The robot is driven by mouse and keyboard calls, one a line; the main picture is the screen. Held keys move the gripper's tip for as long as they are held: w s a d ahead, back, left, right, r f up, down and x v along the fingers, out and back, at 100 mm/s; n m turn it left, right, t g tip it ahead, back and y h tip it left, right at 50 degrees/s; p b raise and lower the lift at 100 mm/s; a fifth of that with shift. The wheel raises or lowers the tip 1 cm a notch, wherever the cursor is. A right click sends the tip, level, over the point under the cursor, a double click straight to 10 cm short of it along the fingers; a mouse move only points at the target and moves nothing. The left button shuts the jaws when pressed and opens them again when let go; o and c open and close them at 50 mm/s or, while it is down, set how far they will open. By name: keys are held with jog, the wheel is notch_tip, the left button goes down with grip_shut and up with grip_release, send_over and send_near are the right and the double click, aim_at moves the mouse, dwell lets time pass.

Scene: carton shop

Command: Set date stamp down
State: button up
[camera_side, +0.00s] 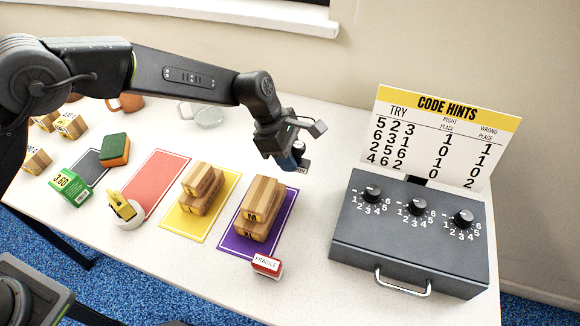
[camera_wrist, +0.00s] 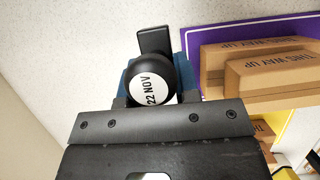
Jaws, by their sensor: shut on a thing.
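The date stamp (camera_wrist: 150,80) has a round black top with a white "22 NOV" label in the wrist view. My gripper (camera_wrist: 152,103) is shut on it, with blue finger parts on either side. In the side view my gripper (camera_side: 289,158) holds the date stamp (camera_side: 298,148) above the white table, behind and right of the purple mat. The stamp's lower end is largely hidden, and I cannot tell its exact height. The table (camera_side: 335,125) below it looks bare.
Cartons (camera_side: 262,200) are stacked on the purple mat (camera_side: 238,238), with more on the yellow mat (camera_side: 187,222). A grey dial box (camera_side: 405,245) and hint board (camera_side: 440,135) stand right. A glass mug (camera_side: 208,117) stands behind.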

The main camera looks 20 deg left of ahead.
aim_at(290, 178)
jog(key=shift+f, duration=1.95)
jog(key=shift+f, duration=0.15)
jog(key=o, duration=0.9)
jog(key=v, duration=1.2)
jog(key=shift+r, duration=0.25)
